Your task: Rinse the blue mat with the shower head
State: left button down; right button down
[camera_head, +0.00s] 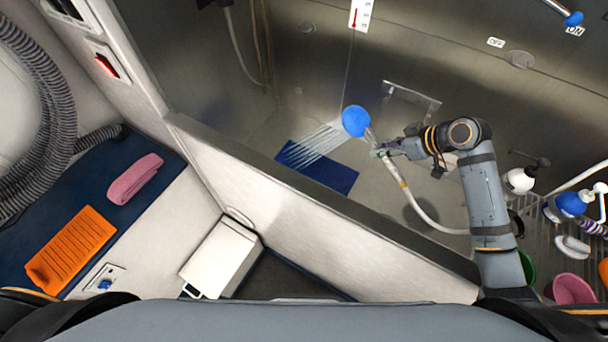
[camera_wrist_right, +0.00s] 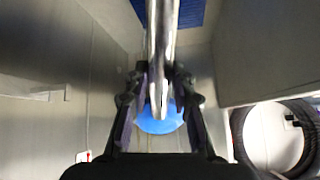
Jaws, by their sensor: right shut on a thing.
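The blue mat (camera_head: 322,172) lies flat on the floor of the metal tub. The shower head (camera_head: 355,121) has a round blue head and a metal handle with a pale hose trailing from it. Water streams from the head down and left onto the mat's upper left part. My right gripper (camera_head: 380,151) is shut on the shower head's handle, above the tub and to the right of the mat. In the right wrist view the handle runs between the fingers (camera_wrist_right: 161,90), with the blue head (camera_wrist_right: 160,118) beyond them and the mat (camera_wrist_right: 190,12) at the top edge. My left gripper is out of view.
A low white wall (camera_head: 300,217) separates the tub from the van floor. A white box (camera_head: 222,258) stands left of it. A pink towel (camera_head: 135,179) and an orange item (camera_head: 70,249) lie on the dark blue surface at left. Bottles and a pink bowl (camera_head: 573,289) are at right.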

jog(key=shift+d, duration=0.1)
jog(key=shift+s+d+p, duration=0.3)
jog(key=shift+d+p, duration=0.15)
jog(key=shift+a, duration=0.1)
jog(key=shift+w+a, duration=0.3)
jog(key=shift+a, duration=0.15)
jog(key=shift+r, duration=0.1)
dwell(0.3)
